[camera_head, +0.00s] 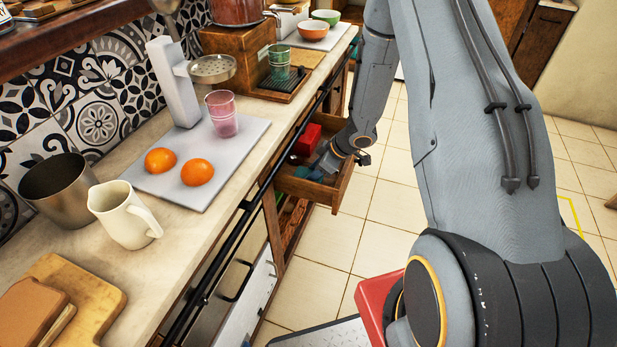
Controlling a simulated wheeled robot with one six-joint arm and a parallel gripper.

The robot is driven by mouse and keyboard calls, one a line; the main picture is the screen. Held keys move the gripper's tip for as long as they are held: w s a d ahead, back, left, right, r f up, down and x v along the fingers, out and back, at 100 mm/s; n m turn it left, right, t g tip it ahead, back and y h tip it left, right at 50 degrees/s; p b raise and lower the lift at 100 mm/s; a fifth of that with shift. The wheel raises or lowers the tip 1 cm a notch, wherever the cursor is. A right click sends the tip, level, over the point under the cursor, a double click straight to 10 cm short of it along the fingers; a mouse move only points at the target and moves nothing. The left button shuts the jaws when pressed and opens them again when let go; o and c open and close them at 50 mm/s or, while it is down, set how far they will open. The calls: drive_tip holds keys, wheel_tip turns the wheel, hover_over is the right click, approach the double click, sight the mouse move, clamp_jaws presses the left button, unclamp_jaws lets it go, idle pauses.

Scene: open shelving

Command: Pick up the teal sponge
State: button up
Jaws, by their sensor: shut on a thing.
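My gripper (327,164) reaches down into an open wooden drawer (327,193) below the counter. It appears small and partly hidden by its own wrist. It is shut on a small teal-blue piece, the teal sponge (316,175), which shows at its fingertips low in the drawer. The exact grip on the sponge is too small to make out. A red block (306,139) lies in the drawer behind my gripper, towards the back.
The counter above holds a grey board (237,148) with two oranges (178,166) and a pink glass (222,114). A cream jug (124,214) and a metal cup (60,190) stand nearer. A black rail (245,212) runs along the counter front. The tiled floor (390,190) beside the drawer is clear.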

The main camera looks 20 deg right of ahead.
drive_tip(key=shift+r, duration=0.1)
wheel_tip(320, 180, up, 10)
idle(0.4)
